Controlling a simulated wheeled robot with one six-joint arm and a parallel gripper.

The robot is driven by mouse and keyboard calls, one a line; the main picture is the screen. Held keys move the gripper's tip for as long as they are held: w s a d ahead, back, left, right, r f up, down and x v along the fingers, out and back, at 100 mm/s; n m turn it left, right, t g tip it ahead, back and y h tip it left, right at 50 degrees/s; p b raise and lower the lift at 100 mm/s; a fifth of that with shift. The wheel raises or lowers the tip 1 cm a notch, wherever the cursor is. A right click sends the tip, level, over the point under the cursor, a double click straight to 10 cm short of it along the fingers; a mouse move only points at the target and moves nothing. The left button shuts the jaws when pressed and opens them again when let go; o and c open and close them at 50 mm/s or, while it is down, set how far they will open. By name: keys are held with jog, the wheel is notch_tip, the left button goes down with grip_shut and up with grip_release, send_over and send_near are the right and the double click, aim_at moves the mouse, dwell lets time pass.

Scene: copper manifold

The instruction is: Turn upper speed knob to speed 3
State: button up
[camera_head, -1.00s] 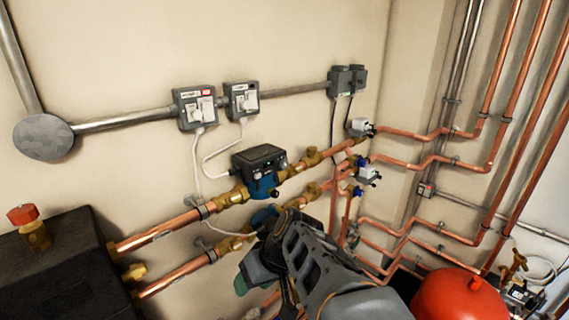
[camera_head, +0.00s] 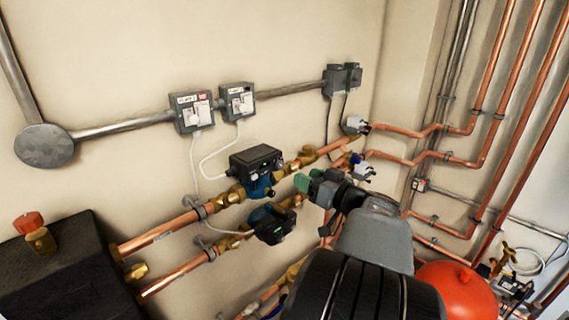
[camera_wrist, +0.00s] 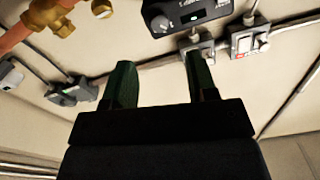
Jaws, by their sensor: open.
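The upper pump (camera_head: 257,162) has a black control head on a blue body and sits on the upper copper pipe, left of my gripper (camera_head: 308,184). In the wrist view its black face (camera_wrist: 200,14) shows at the top edge, partly cut off. The knob's exact setting is too small to read. My gripper, also in the wrist view (camera_wrist: 160,72), has two green fingers spread apart with nothing between them. The fingers are apart from the knob.
A lower pump (camera_head: 270,224) sits just below the upper one. Brass valves (camera_head: 306,158) and copper pipes run close to my gripper. Switch boxes (camera_head: 193,112) with hanging white cables are on the wall above. A red vessel (camera_head: 455,292) stands at the lower right.

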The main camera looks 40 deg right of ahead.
aim_at(282, 166)
jog(key=w, duration=0.3)
jog(key=w+a+p, duration=0.1)
jog(key=w, duration=0.1)
jog(key=w+p, duration=0.1)
jog(key=w, duration=0.2)
jog(key=shift+w+a, duration=0.15)
jog(key=shift+w, duration=0.2)
jog(key=shift+c, duration=0.2)
jog(key=c, duration=0.9)
jog(key=shift+f, duration=0.1)
